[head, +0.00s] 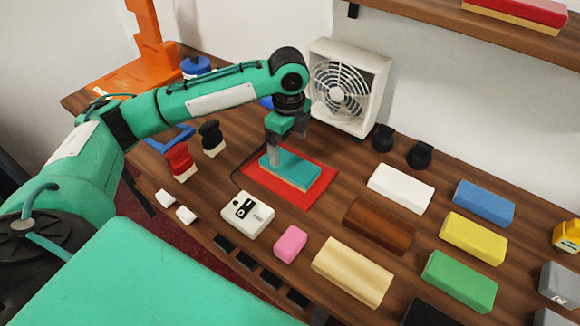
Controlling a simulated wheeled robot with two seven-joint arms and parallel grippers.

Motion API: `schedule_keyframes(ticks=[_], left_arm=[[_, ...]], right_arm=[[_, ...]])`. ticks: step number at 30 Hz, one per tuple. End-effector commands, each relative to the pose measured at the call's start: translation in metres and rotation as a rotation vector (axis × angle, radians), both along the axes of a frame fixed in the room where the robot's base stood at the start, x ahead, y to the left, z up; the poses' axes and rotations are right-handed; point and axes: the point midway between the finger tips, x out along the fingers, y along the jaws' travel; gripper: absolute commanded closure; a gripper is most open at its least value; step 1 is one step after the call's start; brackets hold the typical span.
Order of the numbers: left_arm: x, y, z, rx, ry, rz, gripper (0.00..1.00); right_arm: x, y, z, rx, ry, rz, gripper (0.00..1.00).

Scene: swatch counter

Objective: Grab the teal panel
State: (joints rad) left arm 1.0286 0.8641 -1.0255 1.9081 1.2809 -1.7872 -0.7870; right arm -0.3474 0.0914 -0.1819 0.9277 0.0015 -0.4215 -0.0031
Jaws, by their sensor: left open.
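The teal panel (292,170) is a flat teal block with a tan lower edge. It lies on a red mat (312,196) on the wooden counter. My left gripper (287,148) points down over the panel's upper left part, with its jaws open. One finger shows in front of the panel's left end and the other near its far side. I cannot tell whether the fingers touch the panel. My right gripper is not in view.
A white fan (347,88) stands behind the mat. A white device (247,214) and a pink block (290,243) lie in front. Several coloured blocks, including a white one (400,188), fill the right. Red (180,161) and black (212,138) stamp-like items stand left.

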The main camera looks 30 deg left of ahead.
Motion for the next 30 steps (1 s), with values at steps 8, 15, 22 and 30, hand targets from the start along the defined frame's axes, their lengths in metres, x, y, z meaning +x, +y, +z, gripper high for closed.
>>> schedule_keyframes(ticks=[8,15,22,30], left_arm=[[-0.004,0.003,-0.030,0.001,0.003,0.002,0.07],[-0.004,0.003,-0.054,0.000,0.000,0.001,0.07],[-0.003,0.003,-0.055,0.000,-0.002,0.000,0.09],[-0.003,0.003,-0.055,0.000,-0.002,0.000,0.59]], right_arm=[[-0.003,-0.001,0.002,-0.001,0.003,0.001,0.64],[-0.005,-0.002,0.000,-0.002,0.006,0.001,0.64],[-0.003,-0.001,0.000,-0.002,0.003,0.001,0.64],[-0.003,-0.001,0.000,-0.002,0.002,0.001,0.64]])
